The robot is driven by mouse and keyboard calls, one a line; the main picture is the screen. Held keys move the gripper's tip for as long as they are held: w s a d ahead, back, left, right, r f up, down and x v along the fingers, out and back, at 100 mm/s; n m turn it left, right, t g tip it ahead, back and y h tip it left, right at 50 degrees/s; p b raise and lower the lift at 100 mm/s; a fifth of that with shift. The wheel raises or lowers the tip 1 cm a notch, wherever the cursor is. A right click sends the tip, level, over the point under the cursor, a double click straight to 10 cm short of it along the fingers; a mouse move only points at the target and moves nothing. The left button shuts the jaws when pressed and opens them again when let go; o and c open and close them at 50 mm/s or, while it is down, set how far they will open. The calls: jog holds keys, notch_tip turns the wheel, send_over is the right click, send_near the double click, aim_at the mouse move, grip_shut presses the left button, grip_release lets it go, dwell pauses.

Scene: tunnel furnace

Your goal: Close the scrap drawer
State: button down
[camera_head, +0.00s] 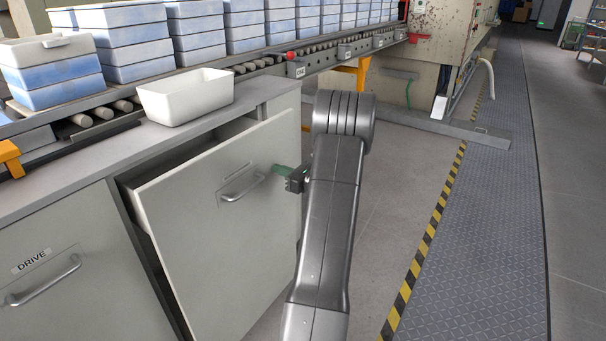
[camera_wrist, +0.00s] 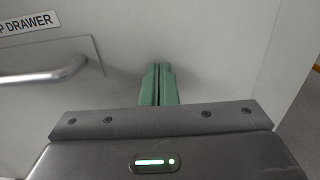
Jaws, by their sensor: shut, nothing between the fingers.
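The scrap drawer (camera_head: 215,225) is pulled part way out of the grey cabinet, its front standing proud of the neighbouring front. Its bar handle (camera_head: 242,184) is on the front, and it also shows at the left in the wrist view (camera_wrist: 42,76), under a label partly reading "P DRAWER". My gripper (camera_head: 279,170) is at the drawer front, right of the handle. Its green fingers (camera_wrist: 159,84) are together with nothing between them. Their tips are at or very close to the front panel; I cannot tell whether they touch it.
A white bin (camera_head: 185,96) stands on the counter above the drawer. A closed "DRIVE" front (camera_head: 60,270) is to the left. A roller conveyor with stacked blue-white trays (camera_head: 128,40) runs behind. Open floor (camera_head: 400,170) lies to the right, up to a striped line.

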jog(key=x, duration=1.1)
jog(key=shift+w+a+p, duration=0.15)
jog(key=shift+p, duration=0.2)
jog(key=shift+w+a, duration=0.1)
jog(key=shift+a, duration=0.05)
jog(key=shift+a+r, duration=0.1)
jog(key=shift+w+r, duration=0.1)
jog(key=shift+r, duration=0.05)
jog(key=shift+s+d+f, duration=0.2)
jog(key=shift+s+d, duration=0.05)
jog(key=shift+d, duration=0.15)
jog(key=p+v, duration=0.1)
jog(key=v, duration=1.2)
jog(key=shift+s, duration=0.2)
jog(key=shift+d+f, duration=0.1)
